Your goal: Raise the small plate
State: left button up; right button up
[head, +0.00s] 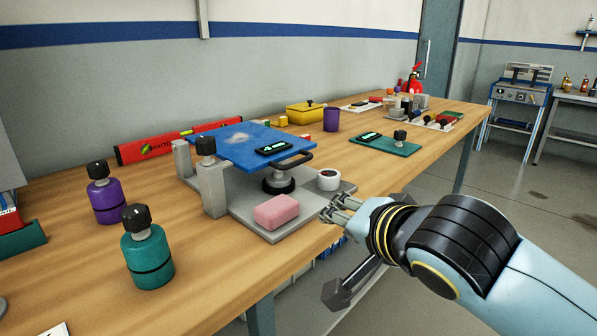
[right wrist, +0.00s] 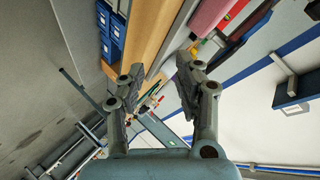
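A blue plate (head: 246,144) with a worn pale patch lies nearly level on grey supports above a grey base plate (head: 240,221). A small black display with green figures (head: 273,148) sits on its front right part. A round black-and-metal piece (head: 279,181) stands under that side, and a dark handle-like part (head: 298,159) sticks out at its right edge. My right gripper (head: 340,207) is at the base plate's right front edge, lower than the blue plate and apart from it. In the right wrist view, its fingers (right wrist: 158,72) are spread with nothing between them. My left gripper is out of view.
A pink block (head: 276,212) and a white roll (head: 328,179) sit on the base plate close to my right gripper. Purple (head: 107,198) and teal (head: 147,252) bottles stand at the left. A red level (head: 180,141) lies behind. The wooden table's (head: 215,305) front left is mostly clear.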

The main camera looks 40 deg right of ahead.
aim_at(299, 163)
jog(key=w+r+m+t, duration=0.4)
jog(key=r+m, duration=0.1)
jog(key=r, duration=0.1)
jog(key=x, duration=1)
jog(key=shift+w+a+p, duration=0.1)
jog(key=shift+w+p, duration=0.3)
